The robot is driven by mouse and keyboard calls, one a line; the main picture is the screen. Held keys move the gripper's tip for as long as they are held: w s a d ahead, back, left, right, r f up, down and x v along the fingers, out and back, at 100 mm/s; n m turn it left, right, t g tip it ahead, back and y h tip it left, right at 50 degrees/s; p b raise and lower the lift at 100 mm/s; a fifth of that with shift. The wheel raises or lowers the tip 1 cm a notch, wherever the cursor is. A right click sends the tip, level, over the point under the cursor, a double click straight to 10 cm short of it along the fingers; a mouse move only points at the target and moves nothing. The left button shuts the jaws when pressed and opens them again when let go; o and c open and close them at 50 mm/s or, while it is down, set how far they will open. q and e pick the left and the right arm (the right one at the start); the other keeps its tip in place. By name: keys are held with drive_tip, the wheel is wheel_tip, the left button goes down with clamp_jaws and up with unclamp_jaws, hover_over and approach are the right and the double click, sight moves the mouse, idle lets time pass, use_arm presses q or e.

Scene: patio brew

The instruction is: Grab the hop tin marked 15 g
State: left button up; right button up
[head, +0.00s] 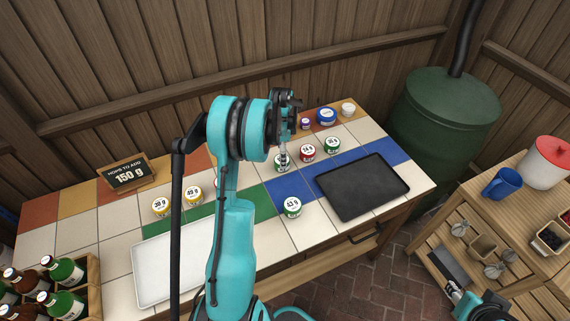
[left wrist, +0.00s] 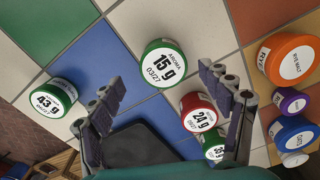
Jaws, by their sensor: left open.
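The hop tin marked 15 g, green with a white lid reading "AROMA", lies in the left wrist view (left wrist: 165,62) beyond and between my fingertips. In the head view the tin (head: 280,166) is partly covered by my left gripper (head: 284,152), which is over it. In the left wrist view my left gripper (left wrist: 162,80) has its fingers wide apart, with nothing between the pads. My right gripper (head: 456,291) shows at the lower right of the head view, away from the tins; its jaws are too small to read.
The red 24 g tin (left wrist: 198,113) and the green 35 g tin (left wrist: 215,144) stand close to the 15 g tin. The green 43 g tin (head: 292,205) is nearer the front. A black tray (head: 365,188) and a white tray (head: 150,262) lie on the tiles. A sign (head: 127,174) reads 150 g.

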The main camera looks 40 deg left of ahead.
sight(277, 162)
use_arm(q)
drive_tip(key=f+b, duration=0.1)
drive_tip(key=f, duration=0.1)
drive_tip(key=f+b, duration=0.1)
drive_tip(key=f, duration=0.1)
drive_tip(key=shift+w+a+f, duration=0.2)
drive_tip(key=shift+f, duration=0.15)
drive_tip(key=shift+r, duration=0.1)
drive_tip(key=c, duration=1.1)
